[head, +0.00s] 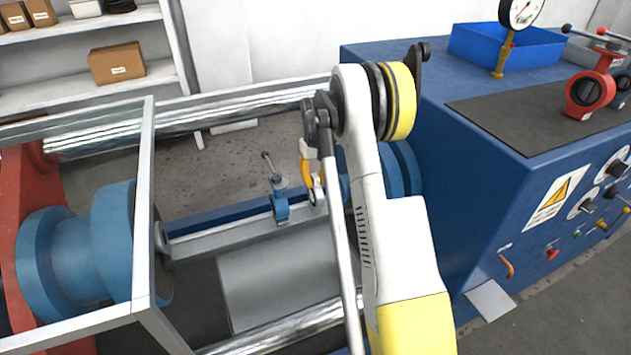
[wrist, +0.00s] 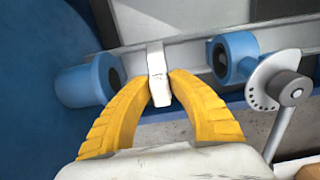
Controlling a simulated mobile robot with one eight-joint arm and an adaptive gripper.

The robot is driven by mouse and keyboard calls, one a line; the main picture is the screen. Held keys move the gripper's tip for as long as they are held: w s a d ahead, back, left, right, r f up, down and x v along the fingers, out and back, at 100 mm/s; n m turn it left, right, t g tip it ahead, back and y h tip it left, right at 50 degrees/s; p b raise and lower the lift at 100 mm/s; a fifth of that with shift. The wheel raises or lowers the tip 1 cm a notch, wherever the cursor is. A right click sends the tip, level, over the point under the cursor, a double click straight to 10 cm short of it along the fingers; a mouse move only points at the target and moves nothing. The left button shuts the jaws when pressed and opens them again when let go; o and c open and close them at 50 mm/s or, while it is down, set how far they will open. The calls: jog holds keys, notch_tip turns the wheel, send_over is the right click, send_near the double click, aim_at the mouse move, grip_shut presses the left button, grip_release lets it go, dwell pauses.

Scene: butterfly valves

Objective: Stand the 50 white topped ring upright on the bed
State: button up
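The white topped ring (wrist: 157,62) shows edge-on in the wrist view, a narrow pale piece in front of the grey bed (wrist: 190,58). My gripper (wrist: 159,78) has its yellow fingers on both sides of it, the tips appearing to touch it. My arm hides part of this area. The ring looks upright; whether its foot rests on the bed cannot be told.
In the wrist view a blue cylindrical part (wrist: 85,85) stands close left of the fingers and the blue valve (wrist: 235,55) close right. Large blue flanges (head: 75,255) stand at the left. A blue cabinet (head: 480,180) stands right of my arm.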

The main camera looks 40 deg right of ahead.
jog(key=o, duration=0.6)
notch_tip(320, 180, up, 12)
dwell(0.4)
dwell(0.4)
